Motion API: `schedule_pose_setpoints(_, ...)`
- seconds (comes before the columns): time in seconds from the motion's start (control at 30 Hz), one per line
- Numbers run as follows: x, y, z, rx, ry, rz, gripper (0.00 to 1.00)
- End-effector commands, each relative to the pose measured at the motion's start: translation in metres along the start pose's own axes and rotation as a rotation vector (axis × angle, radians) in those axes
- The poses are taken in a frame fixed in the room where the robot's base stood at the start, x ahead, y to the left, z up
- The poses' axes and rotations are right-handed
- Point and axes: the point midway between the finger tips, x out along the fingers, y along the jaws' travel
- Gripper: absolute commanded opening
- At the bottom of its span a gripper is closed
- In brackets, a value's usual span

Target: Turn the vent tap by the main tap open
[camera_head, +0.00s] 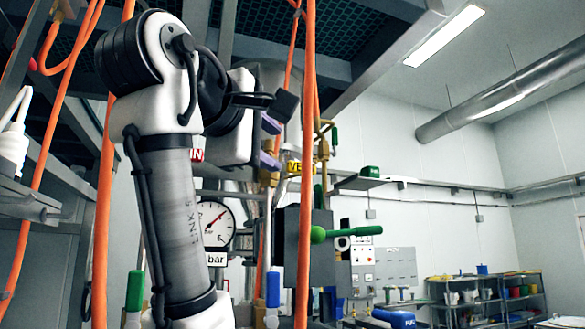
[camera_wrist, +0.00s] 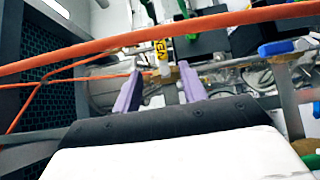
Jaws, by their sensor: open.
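A yellow tag (camera_head: 294,167) with partly hidden letters starting "VE" hangs on the pipework right of my gripper (camera_head: 270,142). Brass fittings (camera_head: 322,149) with a green handle (camera_head: 334,135) stand just right of it; I cannot tell for sure which handle is the vent tap's. The yellow tag (camera_wrist: 162,49) shows beyond and between the fingertips.
An orange hose (camera_head: 307,190) hangs close right of my gripper; in the wrist view a hose (camera_wrist: 110,47) crosses the fingers' front area. A pressure gauge (camera_head: 216,222), a dark box (camera_head: 323,250) with a green lever (camera_head: 340,232), and a blue handle (camera_head: 273,289) are nearby.

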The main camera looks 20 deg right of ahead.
Motion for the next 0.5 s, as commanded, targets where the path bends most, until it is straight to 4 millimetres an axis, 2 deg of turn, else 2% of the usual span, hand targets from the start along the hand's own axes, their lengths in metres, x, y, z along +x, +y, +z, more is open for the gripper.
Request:
schedule_pose_setpoints(0.17,0.027,0.002,-0.001,-0.001,0.0,-0.004,0.42)
schedule_pose_setpoints(0.5,0.099,0.003,-0.002,0.0,0.001,-0.002,0.42)
